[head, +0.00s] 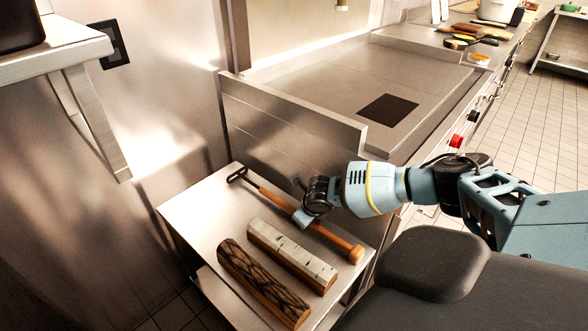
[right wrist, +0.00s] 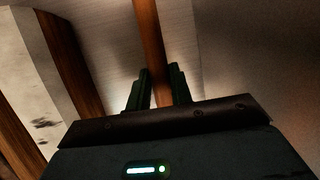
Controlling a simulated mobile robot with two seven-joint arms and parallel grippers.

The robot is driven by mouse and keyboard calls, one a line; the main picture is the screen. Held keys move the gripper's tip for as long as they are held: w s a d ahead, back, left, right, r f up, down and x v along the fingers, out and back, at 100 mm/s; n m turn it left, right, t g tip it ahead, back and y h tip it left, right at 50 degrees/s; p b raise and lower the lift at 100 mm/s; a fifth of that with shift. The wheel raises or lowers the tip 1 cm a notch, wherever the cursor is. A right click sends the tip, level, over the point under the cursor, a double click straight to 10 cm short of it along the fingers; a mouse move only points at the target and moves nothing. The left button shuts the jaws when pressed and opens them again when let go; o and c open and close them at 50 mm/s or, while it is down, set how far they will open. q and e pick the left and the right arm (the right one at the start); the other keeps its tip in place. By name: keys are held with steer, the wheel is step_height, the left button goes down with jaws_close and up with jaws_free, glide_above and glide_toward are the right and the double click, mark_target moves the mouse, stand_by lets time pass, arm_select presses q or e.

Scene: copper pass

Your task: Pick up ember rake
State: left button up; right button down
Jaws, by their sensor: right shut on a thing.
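The ember rake (head: 275,198) has a wooden handle with a thick knob at its near end and a dark metal head at its far end. It lies along the back of a small steel side table (head: 199,208), beside a steel panel. My right gripper (head: 303,217) is shut on the middle of the handle. In the right wrist view the wooden handle (right wrist: 152,45) passes between the two dark fingers (right wrist: 158,88). Whether the rake is clear of the table top is hard to tell. My left gripper is out of view.
A pale birch log (head: 290,255) and a dark-barked log (head: 262,283) lie on the table in front of the rake. A steel panel (head: 290,120) rises right behind it. A steel shelf (head: 70,45) juts out at upper left.

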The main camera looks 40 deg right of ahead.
steer(key=shift+r, duration=0.1)
step_height(320, 180, up, 18)
steer(key=p, duration=0.2)
steer(key=shift+p, duration=0.35)
